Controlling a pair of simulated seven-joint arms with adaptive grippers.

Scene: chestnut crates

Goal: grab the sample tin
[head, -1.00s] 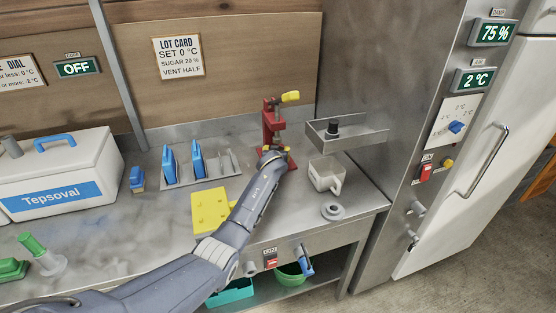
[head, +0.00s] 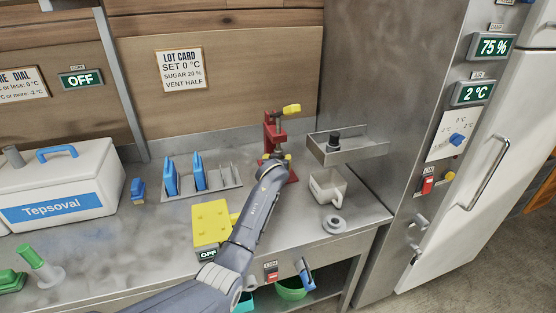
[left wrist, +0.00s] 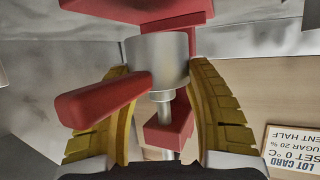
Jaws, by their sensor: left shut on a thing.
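A grey metal cylinder, which looks like the sample tin (left wrist: 158,62), stands in a red press in the left wrist view, which is upside down. My left gripper (left wrist: 160,100) has its yellow ribbed fingers on both sides of it and is shut on it. A red bar of the press crosses in front of the left finger, and a thin rod meets the cylinder's end. In the head view my left gripper (head: 278,163) is at the red press (head: 271,134), and the tin is hidden there. My right gripper is not in view.
A wall tray (head: 353,152) with a black knob-like thing is right of the press. A white cup (head: 328,188) and a grey ring (head: 334,224) stand near the counter's right end. A yellow block (head: 210,222), a rack (head: 222,184) and a Tepsoval box (head: 60,190) are left.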

